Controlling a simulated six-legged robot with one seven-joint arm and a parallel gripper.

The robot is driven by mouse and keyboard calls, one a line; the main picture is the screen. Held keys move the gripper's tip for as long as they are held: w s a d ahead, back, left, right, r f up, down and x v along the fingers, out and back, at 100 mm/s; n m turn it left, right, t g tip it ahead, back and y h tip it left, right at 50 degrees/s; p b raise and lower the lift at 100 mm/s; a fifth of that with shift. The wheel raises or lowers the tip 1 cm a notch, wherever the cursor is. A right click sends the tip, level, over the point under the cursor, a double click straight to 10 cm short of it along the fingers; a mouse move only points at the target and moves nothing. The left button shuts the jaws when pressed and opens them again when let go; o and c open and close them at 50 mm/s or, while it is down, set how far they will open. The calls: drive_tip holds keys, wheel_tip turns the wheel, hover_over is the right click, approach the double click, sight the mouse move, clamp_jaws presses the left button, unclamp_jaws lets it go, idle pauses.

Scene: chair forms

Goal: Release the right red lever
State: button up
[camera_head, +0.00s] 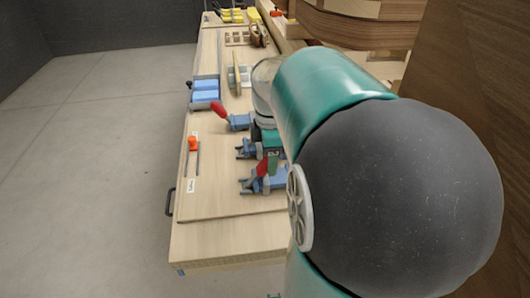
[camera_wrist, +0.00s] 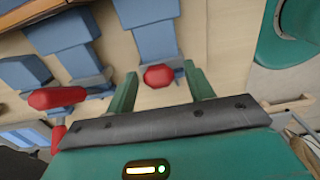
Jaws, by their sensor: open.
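Two red levers show on blue-and-grey clamps. In the wrist view, one red lever (camera_wrist: 158,76) has its rounded end between the two green fingers of my gripper (camera_wrist: 161,82), with gaps on both sides. The other red lever (camera_wrist: 57,98) lies to the left, outside the fingers. In the head view, the nearer red lever (camera_head: 262,168) stands beside a green finger of mine, and the farther red lever (camera_head: 218,108) tilts out at the bench's left side. My gripper is open. My arm hides much of the bench's right side in the head view.
The wooden bench (camera_head: 225,205) carries blue blocks (camera_head: 205,92), an orange-handled tool (camera_head: 193,145) and a white label. A dark handle (camera_head: 170,202) sticks out from its left edge. A wooden panel (camera_head: 470,75) stands at right. The grey floor at left is clear.

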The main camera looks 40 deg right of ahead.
clamp_jaws()
drive_tip(key=shift+w+a+r+g+h, duration=0.5)
drive_tip(key=shift+w+a+h, duration=0.05)
drive_tip(key=shift+a+h, duration=0.25)
drive_tip(key=shift+w+a+f+g+h, duration=0.35)
drive_tip(key=shift+w+a+g+h, duration=0.35)
drive_tip(key=shift+w+a+h, duration=0.75)
drive_tip(key=shift+w+a+f+g+h, duration=0.4)
drive_tip(key=shift+w+a+g+h, duration=0.4)
drive_tip(key=shift+a, duration=1.3)
drive_tip(key=shift+w+a+f+g+h, duration=0.35)
drive_tip(key=shift+w+a+g+h, duration=0.4)
drive_tip(key=shift+w+a, duration=0.8)
drive_tip(key=shift+s+a+f, duration=0.1)
drive_tip(key=shift+s+a, duration=0.1)
drive_tip(key=shift+a, duration=0.1)
